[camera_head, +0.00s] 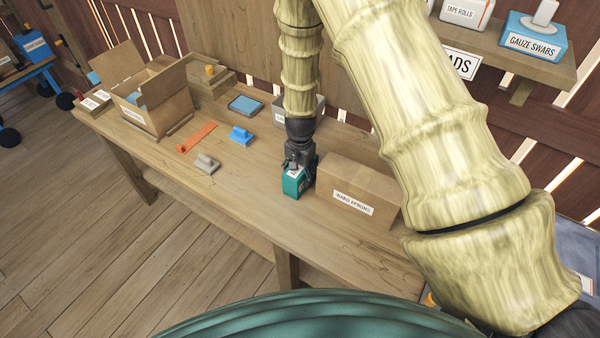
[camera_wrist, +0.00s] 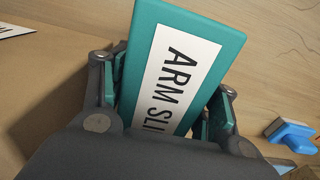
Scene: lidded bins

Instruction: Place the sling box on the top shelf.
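The sling box (camera_head: 294,182) is a small teal box standing on the wooden table, left of the cardboard carton. In the wrist view, the box (camera_wrist: 230,48) shows a white label with "ARM SLI", the rest hidden by my gripper. My gripper (camera_head: 299,164) is down over the box from above. In the wrist view, the fingers of my gripper (camera_wrist: 172,92) stand either side of the box. The box lies askew between them, with a small gap at the right finger. The top shelf is not clearly identifiable; a wall shelf (camera_head: 492,45) shows at upper right.
The "WARD APRONS" carton (camera_head: 375,190) stands close right of my gripper. An open carton (camera_head: 165,110), orange strip (camera_head: 197,137), grey block (camera_head: 206,163) and blue block (camera_head: 241,134) lie left. The wall shelf holds a gauze swabs box (camera_head: 532,40) and tape rolls box (camera_head: 466,12).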

